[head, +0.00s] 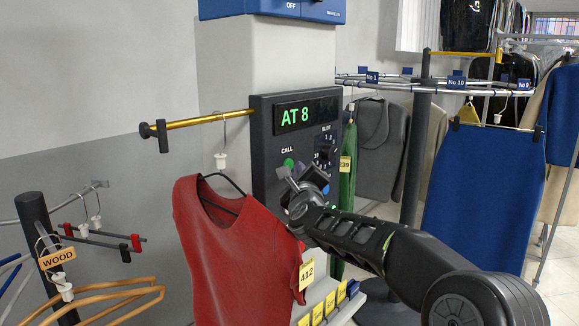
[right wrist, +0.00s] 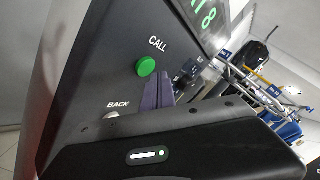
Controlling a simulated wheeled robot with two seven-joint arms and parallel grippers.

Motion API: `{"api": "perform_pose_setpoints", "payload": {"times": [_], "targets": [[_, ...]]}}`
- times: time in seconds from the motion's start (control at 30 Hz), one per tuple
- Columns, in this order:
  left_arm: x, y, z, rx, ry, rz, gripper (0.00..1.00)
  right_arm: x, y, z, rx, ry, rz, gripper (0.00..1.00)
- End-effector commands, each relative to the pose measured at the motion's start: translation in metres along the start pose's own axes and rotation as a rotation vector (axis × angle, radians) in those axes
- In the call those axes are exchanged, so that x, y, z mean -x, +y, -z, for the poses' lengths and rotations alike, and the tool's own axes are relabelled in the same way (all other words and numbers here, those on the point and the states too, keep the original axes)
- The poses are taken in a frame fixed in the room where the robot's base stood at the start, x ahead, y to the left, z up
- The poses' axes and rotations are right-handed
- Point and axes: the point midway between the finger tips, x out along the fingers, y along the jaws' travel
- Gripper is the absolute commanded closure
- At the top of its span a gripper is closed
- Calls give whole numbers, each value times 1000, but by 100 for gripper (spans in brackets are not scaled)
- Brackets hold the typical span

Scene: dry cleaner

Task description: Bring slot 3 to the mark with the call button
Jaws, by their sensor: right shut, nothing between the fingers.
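The dark control panel (head: 262,150) is on the pale column, and its display (head: 305,115) reads "AT 8" in green. The green call button (head: 288,163) is under the word CALL; it also shows in the right wrist view (right wrist: 146,66), with a pale BACK button (right wrist: 112,114) below it. My right gripper (head: 290,181) is shut and empty at the panel, just below the call button. I cannot tell whether it touches the panel. The carousel rail carries blue slot tags, among them No 1 (head: 372,77), No 10 (head: 456,81) and No 9 (head: 523,85). I see no slot 3 tag or mark. My left gripper is not in view.
A red garment (head: 225,245) with tag 412 hangs on the brass rod (head: 200,121) left of the panel. A blue garment (head: 484,195) hangs from the carousel at right. A stand with wooden hangers (head: 110,292) is at lower left. Yellow tags (head: 330,303) line a ledge below the panel.

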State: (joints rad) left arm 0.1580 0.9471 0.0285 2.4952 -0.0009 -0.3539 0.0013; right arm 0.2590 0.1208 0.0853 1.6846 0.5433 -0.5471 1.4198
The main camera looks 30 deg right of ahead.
Motion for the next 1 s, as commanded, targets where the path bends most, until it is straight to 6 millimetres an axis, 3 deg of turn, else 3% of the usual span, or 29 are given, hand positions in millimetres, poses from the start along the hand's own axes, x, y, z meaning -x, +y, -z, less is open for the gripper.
{"api": "perform_pose_setpoints", "payload": {"times": [1.0], "targets": [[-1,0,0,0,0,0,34,-8,6,-6,0,-1,0,100]]}}
